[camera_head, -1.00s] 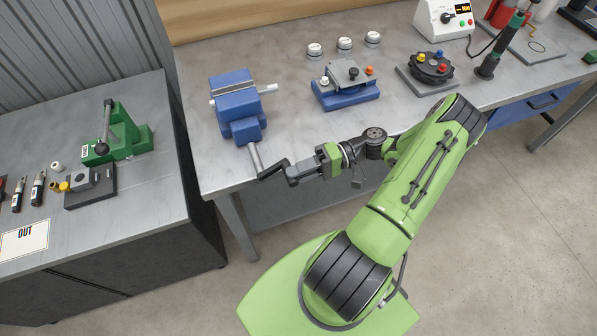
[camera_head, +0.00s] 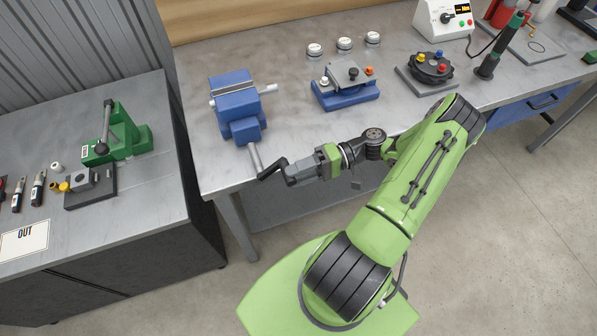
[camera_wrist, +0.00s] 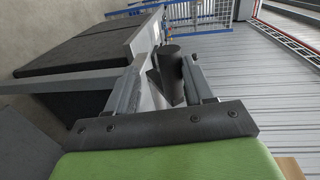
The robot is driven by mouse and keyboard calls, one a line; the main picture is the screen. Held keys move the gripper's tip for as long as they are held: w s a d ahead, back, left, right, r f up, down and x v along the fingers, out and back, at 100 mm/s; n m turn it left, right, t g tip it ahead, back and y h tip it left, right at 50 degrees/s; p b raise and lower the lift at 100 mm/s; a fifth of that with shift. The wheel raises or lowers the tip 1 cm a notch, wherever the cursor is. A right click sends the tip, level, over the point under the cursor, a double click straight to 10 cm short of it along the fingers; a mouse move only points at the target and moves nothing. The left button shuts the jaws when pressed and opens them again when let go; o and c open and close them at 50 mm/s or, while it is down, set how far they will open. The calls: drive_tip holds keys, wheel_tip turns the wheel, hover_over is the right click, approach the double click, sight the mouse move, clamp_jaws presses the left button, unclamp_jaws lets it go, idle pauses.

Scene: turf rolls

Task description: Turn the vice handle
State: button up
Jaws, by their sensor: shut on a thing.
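The blue vice (camera_head: 237,106) stands at the left front corner of the grey workbench. Its grey screw reaches out past the front edge to a dark crank handle (camera_head: 272,171). My gripper (camera_head: 289,172) is at the crank's outer end, in front of the bench edge, shut on the handle's grip. In the wrist view the dark round grip (camera_wrist: 171,66) sits between the two grey fingers, and part of the crank is hidden behind it.
A green press (camera_head: 122,140) and a dark block fixture (camera_head: 90,186) stand on the left cabinet. A blue-based fixture (camera_head: 345,88) is right of the vice. A gap with open floor separates cabinet and workbench.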

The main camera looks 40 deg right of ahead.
drive_tip(key=o, duration=0.3)
drive_tip(key=shift+d+f+h, duration=0.1)
drive_tip(key=shift+f+h, duration=0.2)
drive_tip(key=shift+f, duration=0.15)
drive_tip(key=shift+o, duration=0.2)
drive_tip(key=shift+s, duration=0.1)
drive_tip(key=shift+d, duration=0.1)
drive_tip(key=s+d+r+p, duration=0.4)
drive_tip(key=d+r+p, duration=0.4)
drive_tip(key=d, duration=0.6)
drive_tip(key=shift+s+d+r, duration=0.15)
drive_tip(key=shift+d+r, duration=0.25)
drive_tip(key=shift+r, duration=0.45)
